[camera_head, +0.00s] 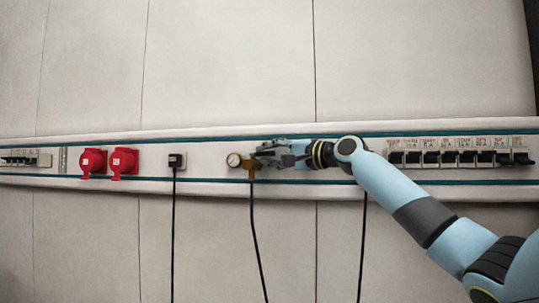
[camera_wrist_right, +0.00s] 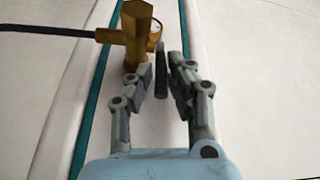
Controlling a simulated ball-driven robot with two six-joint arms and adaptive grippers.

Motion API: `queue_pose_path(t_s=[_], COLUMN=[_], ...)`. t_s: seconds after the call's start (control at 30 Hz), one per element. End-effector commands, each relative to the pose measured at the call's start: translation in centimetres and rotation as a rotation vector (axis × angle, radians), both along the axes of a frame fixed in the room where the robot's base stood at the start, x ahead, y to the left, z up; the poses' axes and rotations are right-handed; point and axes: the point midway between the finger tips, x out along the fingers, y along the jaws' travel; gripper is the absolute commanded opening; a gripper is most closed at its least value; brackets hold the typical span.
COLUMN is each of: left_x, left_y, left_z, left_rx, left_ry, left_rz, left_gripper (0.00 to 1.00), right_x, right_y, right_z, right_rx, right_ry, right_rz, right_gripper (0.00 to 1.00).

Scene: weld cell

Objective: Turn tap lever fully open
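The brass tap (camera_head: 251,170) is on the wall rail in the head view, and its body (camera_wrist_right: 137,38) stands at the top of the right wrist view. A dark, narrow lever (camera_wrist_right: 161,70) runs beside the brass body in the wrist view. My right gripper (camera_head: 264,152) is at the tap, and its fingers (camera_wrist_right: 160,78) stand apart on either side of the lever. A gap shows at the left finger; the right finger is very near the lever, and I cannot tell whether it touches. My left gripper is not in view.
A round gauge (camera_head: 233,160) is just left of the tap. A black hose (camera_head: 256,230) hangs below it. A black plug (camera_head: 176,160) and two red sockets (camera_head: 124,161) are further left. A row of breakers (camera_head: 450,158) is at right. The wall above is bare.

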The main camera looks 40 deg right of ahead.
Motion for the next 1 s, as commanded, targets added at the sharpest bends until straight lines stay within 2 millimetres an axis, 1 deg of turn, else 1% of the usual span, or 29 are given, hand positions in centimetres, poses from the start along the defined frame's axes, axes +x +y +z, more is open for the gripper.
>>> queue_pose_path(t_s=[0.03,0.1,0.33,0.47,0.67,0.83,0.9,1.0], left_x=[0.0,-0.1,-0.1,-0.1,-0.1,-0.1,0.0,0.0], left_y=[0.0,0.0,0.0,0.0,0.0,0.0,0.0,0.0], left_z=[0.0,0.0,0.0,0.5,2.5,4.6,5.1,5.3], left_rx=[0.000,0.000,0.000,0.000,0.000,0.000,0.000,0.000], left_ry=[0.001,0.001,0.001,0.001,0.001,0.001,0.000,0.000], left_rz=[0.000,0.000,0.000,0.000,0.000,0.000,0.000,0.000], left_gripper=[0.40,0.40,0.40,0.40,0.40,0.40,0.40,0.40], right_x=[0.0,0.0,0.0,-0.1,-0.3,-0.6,-0.7,-0.8], right_y=[0.0,0.0,0.0,0.1,0.4,0.9,1.2,1.5], right_z=[0.0,0.0,0.0,0.1,0.3,0.3,0.3,0.1], right_rx=[0.000,0.000,0.000,-0.001,-0.001,0.001,0.001,0.005], right_ry=[0.000,0.000,0.001,0.001,0.003,0.003,0.002,0.001], right_rz=[0.000,0.000,-0.001,-0.013,-0.075,-0.179,-0.232,-0.313], right_gripper=[0.09,0.00,0.00,0.00,0.00,0.00,0.00,0.00])
